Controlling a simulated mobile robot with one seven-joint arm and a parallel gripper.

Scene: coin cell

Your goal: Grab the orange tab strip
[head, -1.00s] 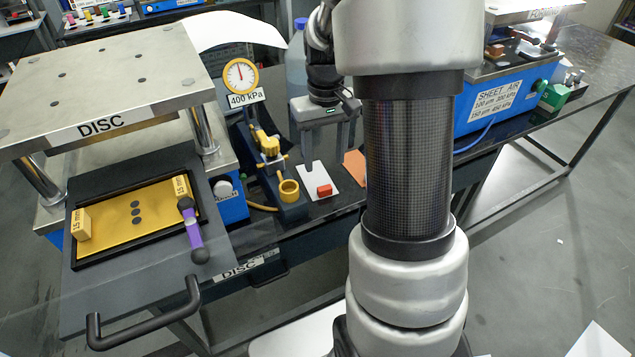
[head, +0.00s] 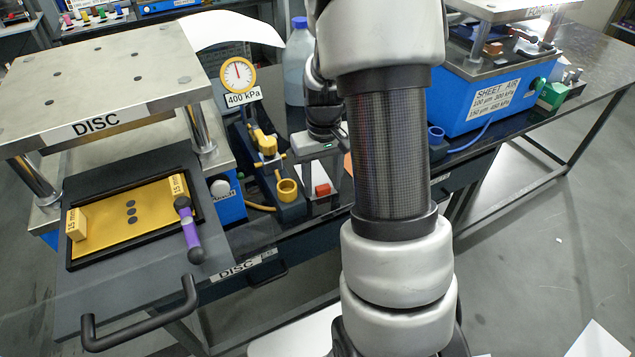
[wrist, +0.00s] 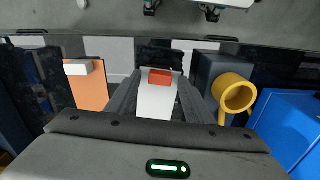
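The white strip with an orange-red tab (wrist: 158,100) lies on the dark bench. In the head view its tab (head: 322,190) shows between my fingers, while much of the strip is hidden. My gripper (head: 321,192) is low over the strip and pointing down. In the wrist view my gripper (wrist: 160,76) is open, with one finger on each side of the strip and its tab. I cannot tell whether the fingers touch it. An orange strip with a white tab (wrist: 87,87) lies to the left in the wrist view. In the head view my arm mostly hides it.
A yellow ring-shaped cup (head: 287,190) on a dark stand is close beside my gripper. The disc press (head: 110,85) stands at left. A pressure gauge (head: 238,74) and a clear bottle (head: 295,60) are behind. The blue sheet unit (head: 490,100) is at right.

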